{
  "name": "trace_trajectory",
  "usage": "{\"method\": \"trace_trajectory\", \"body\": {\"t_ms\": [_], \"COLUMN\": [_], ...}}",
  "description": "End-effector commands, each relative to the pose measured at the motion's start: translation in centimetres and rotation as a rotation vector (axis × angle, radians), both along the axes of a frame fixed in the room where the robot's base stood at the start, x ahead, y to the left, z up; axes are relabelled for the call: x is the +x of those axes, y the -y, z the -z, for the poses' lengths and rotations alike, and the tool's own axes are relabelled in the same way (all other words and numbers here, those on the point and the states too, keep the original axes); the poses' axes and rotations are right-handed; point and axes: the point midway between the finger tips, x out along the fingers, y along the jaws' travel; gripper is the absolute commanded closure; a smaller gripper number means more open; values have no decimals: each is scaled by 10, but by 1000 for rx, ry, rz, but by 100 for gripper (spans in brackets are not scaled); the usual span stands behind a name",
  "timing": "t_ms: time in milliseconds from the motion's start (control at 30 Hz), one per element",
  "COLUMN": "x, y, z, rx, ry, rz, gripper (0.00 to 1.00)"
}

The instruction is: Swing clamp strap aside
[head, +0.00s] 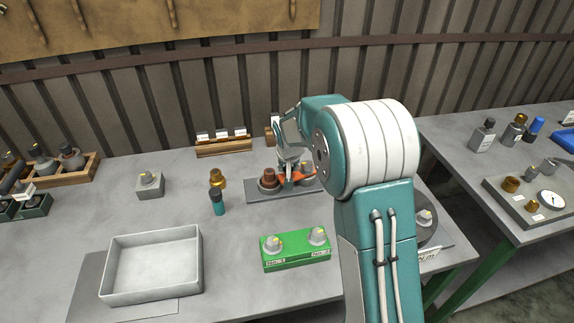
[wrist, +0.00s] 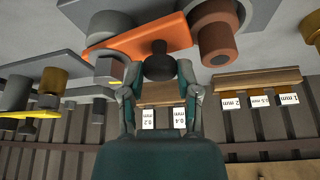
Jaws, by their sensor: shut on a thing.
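The orange clamp strap (head: 299,180) lies over the grey fixture plate (head: 260,194) near the back of the bench. In the wrist view the strap (wrist: 125,42) runs across the top, with a dark round knob (wrist: 158,62) on it. My gripper (wrist: 157,70) is shut on this knob, one finger on each side. In the head view my gripper (head: 288,178) is at the strap, and my arm partly hides the fixture. A brown cylinder (head: 268,180) stands at the strap's left; it seems to be the brown-grey one (wrist: 215,40) at right in the wrist view.
A wooden rack (head: 224,150) with labelled slots stands behind the fixture. A brass part (head: 217,178) and a teal-dark bottle (head: 218,204) stand to the left. A green block (head: 296,257) with two knobs and a grey tray (head: 152,264) are in front. Bench between tray and block is clear.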

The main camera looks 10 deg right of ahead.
Motion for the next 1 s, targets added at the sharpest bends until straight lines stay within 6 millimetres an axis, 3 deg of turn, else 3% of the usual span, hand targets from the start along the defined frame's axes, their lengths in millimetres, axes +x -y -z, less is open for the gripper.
{"method": "trace_trajectory", "body": {"t_ms": [1000], "x": [-42], "y": [34], "z": [4], "rx": [5], "ry": [-9], "rz": [-830], "gripper": [100]}}
